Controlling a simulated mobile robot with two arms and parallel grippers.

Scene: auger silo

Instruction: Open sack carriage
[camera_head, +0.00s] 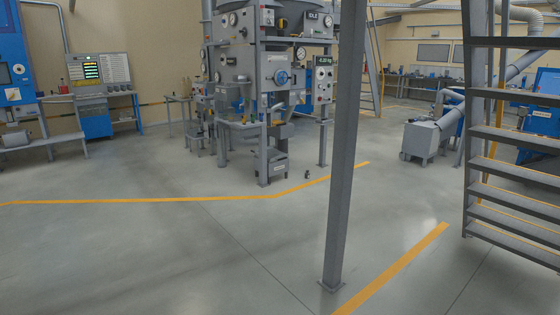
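A grey auger silo machine (265,60) stands on legs in the middle distance, left of a steel post. Neither of my grippers is in view.
A steel post (345,150) stands close in front, right of centre. Metal stairs (515,180) rise at the right. A control console (95,95) is at the left. Yellow lines (150,200) mark the floor. The left foreground floor is clear.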

